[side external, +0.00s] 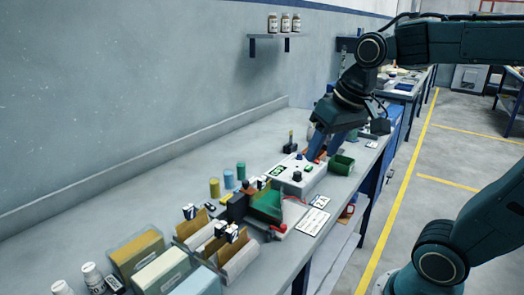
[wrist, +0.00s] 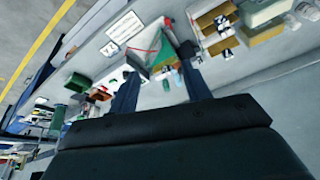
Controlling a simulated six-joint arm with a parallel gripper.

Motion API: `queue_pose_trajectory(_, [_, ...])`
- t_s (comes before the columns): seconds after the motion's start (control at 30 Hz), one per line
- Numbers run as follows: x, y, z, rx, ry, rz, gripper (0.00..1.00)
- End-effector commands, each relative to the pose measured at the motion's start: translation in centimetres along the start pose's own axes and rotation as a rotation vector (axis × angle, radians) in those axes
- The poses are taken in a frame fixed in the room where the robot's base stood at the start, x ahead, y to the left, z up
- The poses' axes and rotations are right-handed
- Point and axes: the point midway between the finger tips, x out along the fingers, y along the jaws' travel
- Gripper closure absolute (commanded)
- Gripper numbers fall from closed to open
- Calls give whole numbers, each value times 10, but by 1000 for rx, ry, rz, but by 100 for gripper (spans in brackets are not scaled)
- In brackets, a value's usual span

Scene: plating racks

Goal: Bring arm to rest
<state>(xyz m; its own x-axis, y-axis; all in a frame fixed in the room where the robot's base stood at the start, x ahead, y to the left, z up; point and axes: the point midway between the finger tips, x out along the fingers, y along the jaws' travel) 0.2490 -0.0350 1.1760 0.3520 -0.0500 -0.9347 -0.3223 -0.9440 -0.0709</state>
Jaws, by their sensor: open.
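My gripper (side external: 318,146) hangs over the far part of the workbench (side external: 262,135), behind a white box with a green display (side external: 297,176). In the wrist view my gripper (wrist: 158,88) shows two dark fingers set wide apart. Nothing is seen between them. The fingertips partly overlap the white box in the side view, and I cannot tell whether they touch anything. My upper arm reaches in from the top right of the side view.
A green bin (side external: 341,165) stands just right of the white box. A green wedge-shaped piece (side external: 267,203), upright cylinders (side external: 228,179) and open boxes (side external: 240,255) crowd the near bench. A shelf with bottles (side external: 274,37) is on the wall. The bench left of the gripper is mostly clear.

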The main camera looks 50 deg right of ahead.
Motion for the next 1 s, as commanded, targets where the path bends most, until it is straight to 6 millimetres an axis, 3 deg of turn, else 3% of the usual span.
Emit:
queue_pose_trajectory(0.2, [-3, -7, 46, -174, 65, -40, 52])
queue_pose_trajectory(0.4, [1, -8, 75, -288, 108, -64, 52])
queue_pose_trajectory(0.6, [3, -8, 85, -329, 122, -72, 52])
queue_pose_trajectory(1.0, [3, -8, 85, -330, 122, -71, 52])
